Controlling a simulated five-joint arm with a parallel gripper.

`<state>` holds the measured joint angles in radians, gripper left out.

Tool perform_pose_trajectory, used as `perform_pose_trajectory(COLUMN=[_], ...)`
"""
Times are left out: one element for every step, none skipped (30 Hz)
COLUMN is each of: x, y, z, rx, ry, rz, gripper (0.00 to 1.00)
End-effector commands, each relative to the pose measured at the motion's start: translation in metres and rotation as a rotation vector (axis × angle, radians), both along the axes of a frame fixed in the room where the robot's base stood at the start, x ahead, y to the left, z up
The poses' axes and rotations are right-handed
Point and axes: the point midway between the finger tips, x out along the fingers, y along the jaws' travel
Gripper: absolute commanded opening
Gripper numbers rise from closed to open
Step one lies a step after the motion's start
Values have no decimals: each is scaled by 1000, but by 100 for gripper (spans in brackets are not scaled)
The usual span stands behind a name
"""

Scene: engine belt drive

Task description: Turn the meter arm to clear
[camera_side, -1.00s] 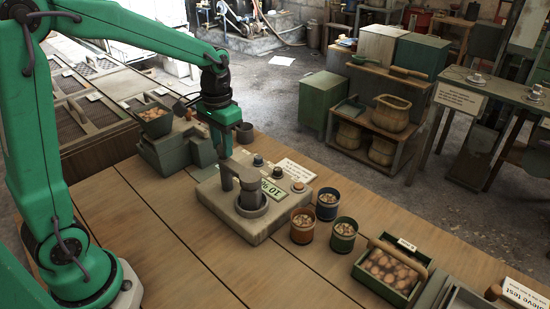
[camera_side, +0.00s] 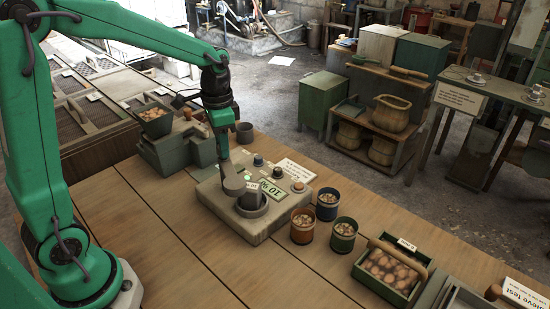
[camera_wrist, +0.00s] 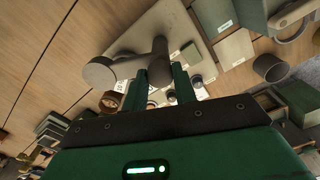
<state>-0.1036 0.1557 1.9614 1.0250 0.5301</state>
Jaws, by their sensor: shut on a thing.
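The moisture-meter-like unit (camera_side: 262,226) is a beige-grey block on the wooden bench, with a display reading about "10 %" (camera_side: 271,190). Its round well (camera_side: 252,208) faces up at the front. The grey meter arm (camera_side: 234,186) stands at the well's left edge; its head partly overlaps the well in the side view, and I cannot tell whether it is fully aside. In the wrist view the meter arm (camera_wrist: 104,72) reaches left from its post. My gripper (camera_side: 223,154) is shut on the meter arm, its two green fingers (camera_wrist: 160,88) on either side of the post.
Orange (camera_side: 302,225), blue (camera_side: 327,204) and green (camera_side: 343,235) cups stand right of the meter. A dark cup (camera_side: 244,133) stands behind it. The bench in front is clear.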

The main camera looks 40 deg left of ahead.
Motion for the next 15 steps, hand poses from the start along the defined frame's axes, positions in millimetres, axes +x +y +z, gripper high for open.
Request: perform_pose_trajectory(x=[0, 0, 0, 0, 0, 0, 0, 0, 0, 0, 0, 0, 0, 0, 0], y=[0, 0, 0, 0, 0, 0, 0, 0, 0, 0, 0, 0, 0, 0, 0], z=[1, 1, 1, 1, 1, 1, 1, 1, 1, 1, 1, 1, 1, 1, 1], rx=[0, 0, 0, 0, 0, 0, 0, 0, 0, 0, 0, 0, 0, 0, 0], ry=[-1, -1, -1, -2, -1, -2, -1, -2, -1, -2, -2, -1, -1, -1, -1], rz=[-44, -72, -110, -139, -167, -205, -234, -262, -300, -329, -357, -395, -424, -452, -490], gripper=[0, 0, 0, 0, 0, 0, 0, 0, 0, 0, 0, 0, 0, 0, 0])
